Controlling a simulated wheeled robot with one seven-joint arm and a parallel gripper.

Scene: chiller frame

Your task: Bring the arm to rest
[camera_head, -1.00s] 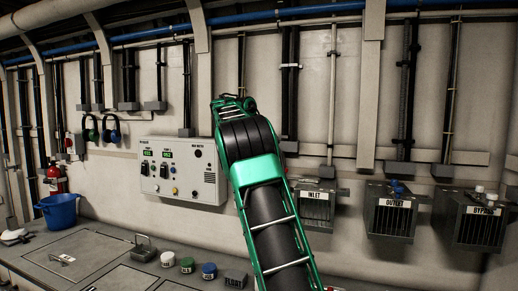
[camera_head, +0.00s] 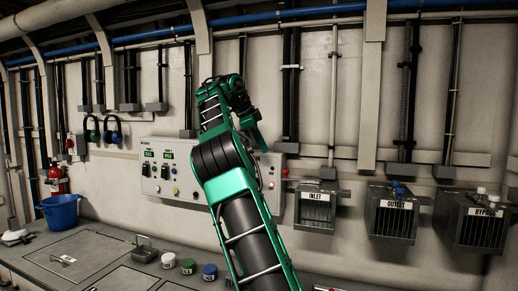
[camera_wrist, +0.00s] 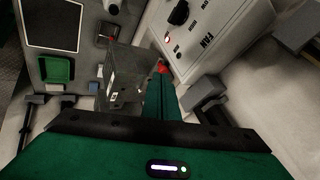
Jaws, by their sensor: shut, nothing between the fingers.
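My green arm rises through the middle of the head view and bends at the top. Nothing shows between the fingers.
The control panel (camera_head: 157,183) is partly behind my arm. Wall boxes INLET (camera_head: 318,208), OUTLET (camera_head: 396,219) and BYPASS (camera_head: 474,224) stand to the right. A blue bucket (camera_head: 60,212) and several small jars, including a blue-lidded one (camera_head: 209,271), sit on the bench. Open space separates arm and INLET.

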